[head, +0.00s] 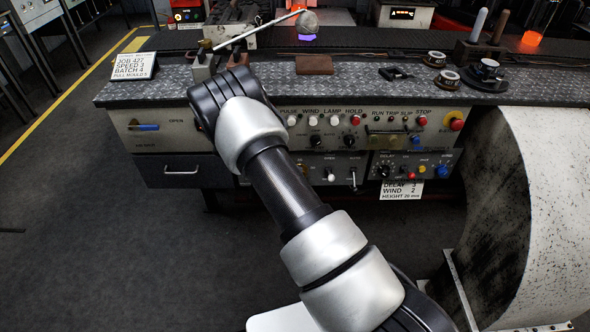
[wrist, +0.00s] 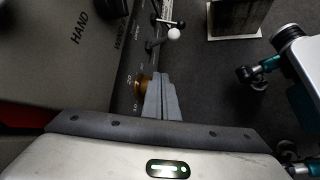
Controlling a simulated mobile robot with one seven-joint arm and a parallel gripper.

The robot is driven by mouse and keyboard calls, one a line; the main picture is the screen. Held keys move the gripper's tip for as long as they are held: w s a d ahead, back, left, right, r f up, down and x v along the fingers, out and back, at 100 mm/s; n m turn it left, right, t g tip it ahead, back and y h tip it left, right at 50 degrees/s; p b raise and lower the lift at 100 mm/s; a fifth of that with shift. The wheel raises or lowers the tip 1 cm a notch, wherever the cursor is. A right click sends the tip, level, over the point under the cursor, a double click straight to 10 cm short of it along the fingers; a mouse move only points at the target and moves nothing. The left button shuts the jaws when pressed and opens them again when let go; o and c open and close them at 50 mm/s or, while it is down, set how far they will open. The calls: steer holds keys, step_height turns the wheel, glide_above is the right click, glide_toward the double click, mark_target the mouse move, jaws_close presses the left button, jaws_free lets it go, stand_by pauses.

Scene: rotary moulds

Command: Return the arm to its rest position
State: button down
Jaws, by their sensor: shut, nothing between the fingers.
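My arm crosses the head view from the lower right up to the bench front, with a black joint at its upper left end. My gripper does not show in the head view; the arm or the bench seems to hide it. In the wrist view my gripper (wrist: 163,77) shows as two grey fingers pressed together, shut and empty. The fingers lie beside a grey panel (wrist: 85,45) lettered HAND. A brass-coloured knob (wrist: 141,86) is close to the left of the fingers; I cannot tell if they touch. A white ball-ended lever (wrist: 173,34) is beyond the tips.
The bench (head: 350,88) carries a job card (head: 134,66), a brown block (head: 314,65) and dark round parts (head: 488,72). Its front has knobs and a drawer (head: 183,171). A curved pale housing (head: 545,200) stands at the right. The floor (head: 90,230) at left is clear.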

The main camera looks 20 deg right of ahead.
steer(key=s+a+r+m+y, duration=0.1)
steer(key=s+r+m+y, duration=0.4)
steer(key=r, duration=0.8)
steer(key=s+r+m, duration=0.2)
steer(key=s+r, duration=0.5)
steer(key=r, duration=0.6)
steer(key=s+a+r+m+t+y, duration=0.25)
steer(key=s+r, duration=0.25)
steer(key=s, duration=0.6)
steer(key=s+a+r+m+t+y, duration=0.2)
steer(key=s+a+r+m, duration=0.2)
steer(key=s, duration=0.7)
step_height(320, 180, up, 25)
steer(key=p, duration=2.5)
steer(key=shift+w+d, duration=0.2)
steer(key=shift+d, duration=0.05)
steer(key=shift+n, duration=0.25)
